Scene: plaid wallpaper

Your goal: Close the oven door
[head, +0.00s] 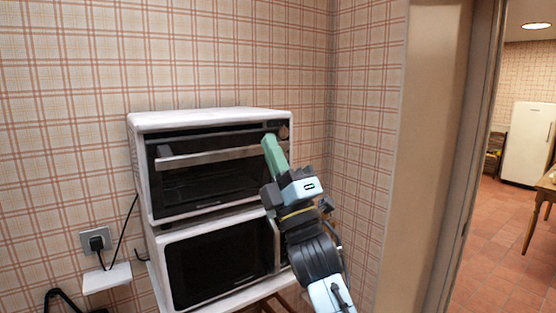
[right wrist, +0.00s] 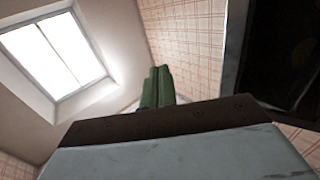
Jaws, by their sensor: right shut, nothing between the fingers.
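The white oven (head: 215,116) sits on top of a microwave against the plaid wall. Its dark glass door (head: 210,186) with a silver handle bar (head: 215,156) stands upright, shut or nearly so; I cannot tell if a small gap remains. My right gripper (head: 273,153) has green fingers held together and empty, in front of the handle's right end and hiding part of it. Whether they touch is unclear. In the right wrist view the green fingers (right wrist: 157,86) point up, with a dark glossy panel (right wrist: 275,55) to their right. My left gripper is not in view.
The white microwave (head: 218,262) stands below the oven on a small stand. A wall socket (head: 95,240) with a plug and cable is at left. A door frame (head: 462,180) is at right, opening onto a room with a white fridge (head: 527,145) and a wooden table.

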